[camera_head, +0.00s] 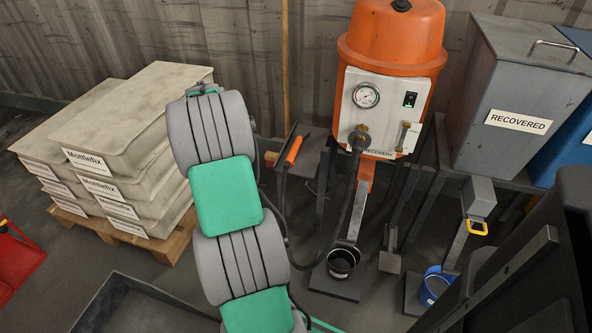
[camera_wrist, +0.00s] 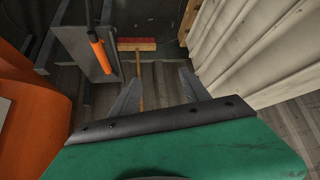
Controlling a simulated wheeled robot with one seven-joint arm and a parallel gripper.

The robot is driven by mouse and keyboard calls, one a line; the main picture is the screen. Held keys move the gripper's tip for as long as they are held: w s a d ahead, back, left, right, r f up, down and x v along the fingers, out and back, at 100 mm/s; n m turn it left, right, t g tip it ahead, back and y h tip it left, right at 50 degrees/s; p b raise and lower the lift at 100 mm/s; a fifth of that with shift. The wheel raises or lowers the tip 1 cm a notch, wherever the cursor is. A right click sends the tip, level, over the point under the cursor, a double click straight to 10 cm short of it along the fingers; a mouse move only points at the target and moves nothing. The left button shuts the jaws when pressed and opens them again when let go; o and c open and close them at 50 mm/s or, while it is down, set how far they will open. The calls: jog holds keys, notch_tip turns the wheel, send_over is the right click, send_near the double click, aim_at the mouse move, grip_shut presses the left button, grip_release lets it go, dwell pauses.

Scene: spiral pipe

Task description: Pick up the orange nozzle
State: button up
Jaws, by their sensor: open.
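The orange nozzle (camera_head: 293,150) sits on a black hose at a grey metal bracket, left of the orange recovery machine in the head view. In the wrist view the nozzle (camera_wrist: 101,56) hangs against the grey bracket, at the upper left. My gripper (camera_wrist: 158,90) is open and empty, with its two grey fingers apart. The nozzle lies beyond and to the left of the fingers, not between them. In the head view my own arm hides the gripper.
The orange recovery machine (camera_head: 397,40) stands right of the nozzle, and its body also fills the wrist view's left edge. A broom with a red head (camera_wrist: 137,44) stands by the wall.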

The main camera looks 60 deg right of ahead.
aim_at(294, 148)
jog(key=s+d+f+m+b, duration=0.1)
jog(key=s+d+f, duration=0.3)
jog(key=d+f, duration=0.1)
jog(key=s+d+f+m+g+h+b, duration=0.1)
jog(key=s+d+f+b, duration=0.1)
jog(key=s+d+f, duration=0.2)
jog(key=s+d+f+m+g+h+b, duration=0.1)
jog(key=s+d+f+b, duration=0.1)
jog(key=s+d+f, duration=0.2)
jog(key=shift+d+f+m, duration=0.2)
jog(key=shift+d+f, duration=0.7)
jog(key=shift+d, duration=0.3)
jog(key=shift+d+f+m, duration=0.2)
jog(key=shift+d+f, duration=0.7)
jog(key=shift+d, duration=0.3)
jog(key=b+x, duration=0.3)
jog(key=x, duration=0.4)
jog(key=shift+s+d+f+b, duration=0.1)
jog(key=shift+b, duration=0.2)
jog(key=shift+c, duration=0.4)
grip_shut()
